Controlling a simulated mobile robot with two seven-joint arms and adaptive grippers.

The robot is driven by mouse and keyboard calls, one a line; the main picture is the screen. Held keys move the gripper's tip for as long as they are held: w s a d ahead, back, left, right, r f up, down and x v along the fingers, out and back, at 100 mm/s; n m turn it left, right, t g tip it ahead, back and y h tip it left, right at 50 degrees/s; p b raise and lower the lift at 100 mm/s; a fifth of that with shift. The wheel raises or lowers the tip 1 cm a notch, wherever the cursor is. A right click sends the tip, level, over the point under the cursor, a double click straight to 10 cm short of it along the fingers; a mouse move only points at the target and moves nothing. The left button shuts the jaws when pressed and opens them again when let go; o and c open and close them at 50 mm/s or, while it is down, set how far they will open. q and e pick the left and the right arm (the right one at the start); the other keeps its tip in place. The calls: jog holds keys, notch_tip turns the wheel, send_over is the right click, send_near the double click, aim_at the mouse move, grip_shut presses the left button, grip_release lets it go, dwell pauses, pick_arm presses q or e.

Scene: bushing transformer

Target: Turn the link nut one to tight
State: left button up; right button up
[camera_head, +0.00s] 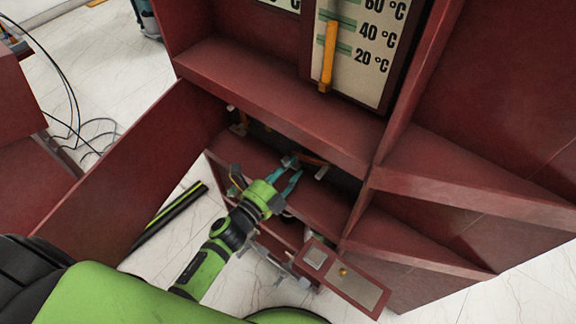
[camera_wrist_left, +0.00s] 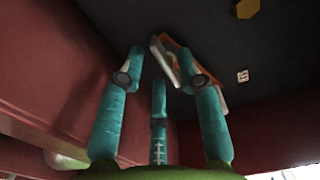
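My left gripper (camera_head: 287,175) reaches into the dark opening of the red cabinet, under the shelf with the thermometer panel. Its teal fingers stand apart with a gap between them. In the left wrist view the left gripper (camera_wrist_left: 160,75) shows three spread fingers. A tilted plate-like part (camera_wrist_left: 172,58), pale and orange with a greenish spot, shows just beyond and between the tips; I cannot tell whether they touch it. A yellow hexagonal piece (camera_wrist_left: 247,8) is at the top edge, clear of the fingers. I cannot tell which part is link nut one. My right gripper is not in view.
The red shelf (camera_head: 270,105) overhangs the opening, and an open red door panel (camera_head: 140,170) stands at its left. An orange bar (camera_head: 313,159) lies inside. A hinged red flap (camera_head: 345,280) hangs lower right. Cables (camera_head: 75,110) lie on the floor at left.

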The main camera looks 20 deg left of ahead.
pick_arm(q)
jog(key=shift+w+r, duration=0.1)
jog(key=shift+r, duration=0.05)
jog(key=shift+a, duration=0.1)
jog(key=v, duration=1.2)
